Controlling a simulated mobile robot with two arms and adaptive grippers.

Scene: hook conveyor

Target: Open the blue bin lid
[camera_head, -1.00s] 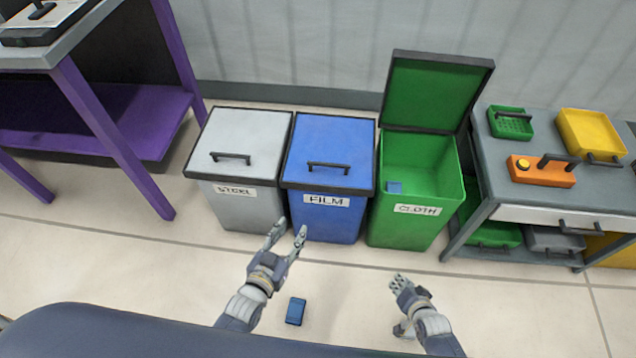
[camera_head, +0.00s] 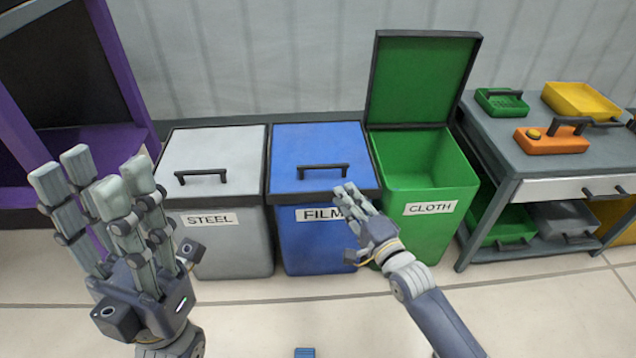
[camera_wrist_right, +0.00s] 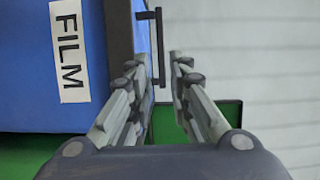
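The blue bin (camera_head: 318,245) labelled FILM stands between the grey and green bins. Its dark-edged blue lid (camera_head: 318,143) is closed, with a black handle (camera_head: 323,170) near the front edge. My right gripper (camera_head: 348,197) is in front of the label, its fingertips just below and right of the handle. In the right wrist view, its fingers (camera_wrist_right: 163,68) are open and the handle (camera_wrist_right: 159,45) shows in line with the gap between them; I cannot tell any contact. My left gripper (camera_head: 100,175) is raised at the left, close to the camera, open and empty.
The grey STEEL bin (camera_head: 215,152) is closed on the left. The green CLOTH bin (camera_head: 425,180) on the right has its lid (camera_head: 422,80) standing open. A grey workbench with trays (camera_head: 545,185) is farther right. A small blue object (camera_head: 305,352) lies on the floor.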

